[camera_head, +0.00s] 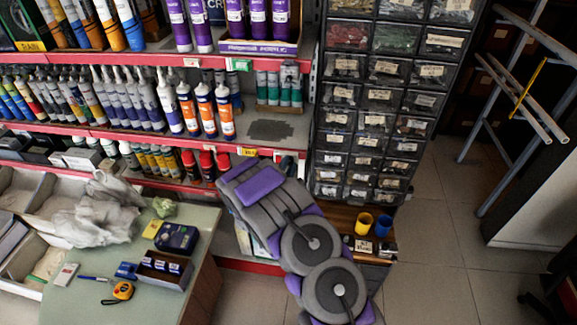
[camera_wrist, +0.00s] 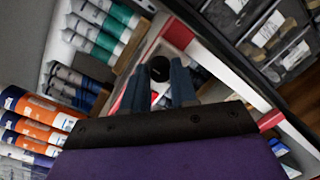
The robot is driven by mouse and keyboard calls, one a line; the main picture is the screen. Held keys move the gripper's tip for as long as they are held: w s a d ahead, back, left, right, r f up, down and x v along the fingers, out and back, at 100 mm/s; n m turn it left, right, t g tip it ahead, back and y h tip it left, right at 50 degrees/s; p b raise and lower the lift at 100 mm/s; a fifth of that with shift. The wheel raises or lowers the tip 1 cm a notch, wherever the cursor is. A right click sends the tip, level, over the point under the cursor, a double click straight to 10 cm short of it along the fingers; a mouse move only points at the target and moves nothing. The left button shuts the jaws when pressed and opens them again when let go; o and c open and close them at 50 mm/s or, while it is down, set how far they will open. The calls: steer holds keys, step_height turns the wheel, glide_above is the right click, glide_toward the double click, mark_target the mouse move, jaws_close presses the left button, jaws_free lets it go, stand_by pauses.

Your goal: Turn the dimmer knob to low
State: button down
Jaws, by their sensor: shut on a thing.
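The dimmer knob (camera_wrist: 159,67) is a dark, round knob in the middle of the wrist view, seen in front of a pale surface beside a red shelf edge. My gripper (camera_wrist: 161,76) has its two blue-grey fingers on either side of the knob, shut on it. The lower part of the knob lies between the fingers. No mark or pointer on the knob can be made out, so its setting cannot be told. In the head view my purple and grey arm reaches to the shelf front and hides both the knob and the fingers.
Red-edged shelves (camera_head: 270,148) hold many tubes and bottles. A drawer cabinet (camera_head: 372,105) stands right of my arm. A counter (camera_head: 150,285) with a tape measure (camera_head: 123,290) is at lower left. Yellow and blue cups (camera_head: 364,223) stand near my arm.

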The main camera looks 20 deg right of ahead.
steer(key=shift+a+f, duration=0.1)
steer(key=shift+f, duration=0.1)
steer(key=c, duration=1.2)
jaws_free()
steer(key=shift+c, duration=0.2)
steer(key=shift+o, duration=0.7)
steer(key=shift+w+f, duration=0.1)
steer(key=shift+w, duration=0.05)
steer(key=shift+o, duration=1.1)
steer(key=shift+r, duration=0.2)
steer(key=v, duration=1.7)
steer(key=shift+s, duration=0.25)
steer(key=shift+f, duration=0.15)
